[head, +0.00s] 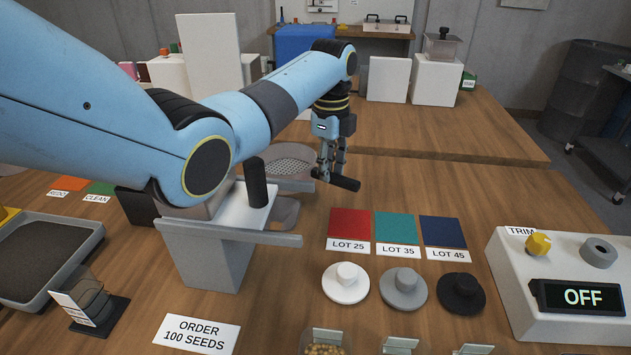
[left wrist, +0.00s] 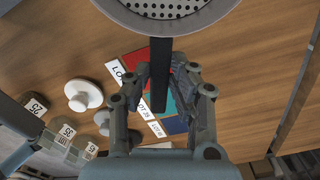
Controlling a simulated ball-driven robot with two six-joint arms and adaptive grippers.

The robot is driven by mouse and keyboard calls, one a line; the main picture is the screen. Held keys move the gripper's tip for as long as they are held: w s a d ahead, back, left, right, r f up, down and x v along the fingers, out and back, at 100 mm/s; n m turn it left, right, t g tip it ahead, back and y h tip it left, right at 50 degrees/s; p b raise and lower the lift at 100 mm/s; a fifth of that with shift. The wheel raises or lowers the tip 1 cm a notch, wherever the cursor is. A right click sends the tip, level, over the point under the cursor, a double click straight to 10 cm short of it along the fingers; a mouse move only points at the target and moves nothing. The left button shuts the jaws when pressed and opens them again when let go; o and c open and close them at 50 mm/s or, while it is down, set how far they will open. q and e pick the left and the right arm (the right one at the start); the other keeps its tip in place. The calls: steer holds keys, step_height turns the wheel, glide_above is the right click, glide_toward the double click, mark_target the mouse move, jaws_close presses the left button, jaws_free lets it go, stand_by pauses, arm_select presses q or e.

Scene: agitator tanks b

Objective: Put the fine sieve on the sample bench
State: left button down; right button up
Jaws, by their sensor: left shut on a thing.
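My left gripper (head: 331,175) is shut on the black handle (head: 345,183) of a round grey sieve. The sieve's perforated pan (head: 290,166) lies left of the gripper in the head view, partly behind my arm. In the left wrist view the pan (left wrist: 168,10) is at the top, and the handle (left wrist: 160,75) runs down between the fingers (left wrist: 165,92). I cannot tell whether the sieve is raised or how fine its mesh is. A wooden bench top (head: 430,115) lies beyond the near table; no label marks it as the sample bench. My right gripper is not in view.
A grey stand (head: 215,255) with an upright black handle (head: 257,183) is left of centre. LOT 25, LOT 35 and LOT 45 pads (head: 397,229) lie in front of the gripper, with knobbed discs (head: 403,288) nearer. A white control box (head: 560,325) reads OFF.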

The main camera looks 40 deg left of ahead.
arm_select(q)
steer(key=a, duration=0.1)
steer(key=f, duration=0.1)
steer(key=a, duration=0.1)
steer(key=shift+w+a+f, duration=0.25)
steer(key=shift+a+f, duration=0.1)
steer(key=shift+f, duration=0.05)
steer(key=shift+f+b, duration=0.3)
steer(key=shift+f, duration=1.6)
steer(key=shift+f, duration=0.2)
steer(key=c, duration=1.1)
jaws_free()
steer(key=shift+c, duration=0.2)
steer(key=shift+r, duration=0.1)
step_height(320, 180, up, 12)
steer(key=shift+r+p, duration=0.1)
steer(key=shift+p, duration=0.45)
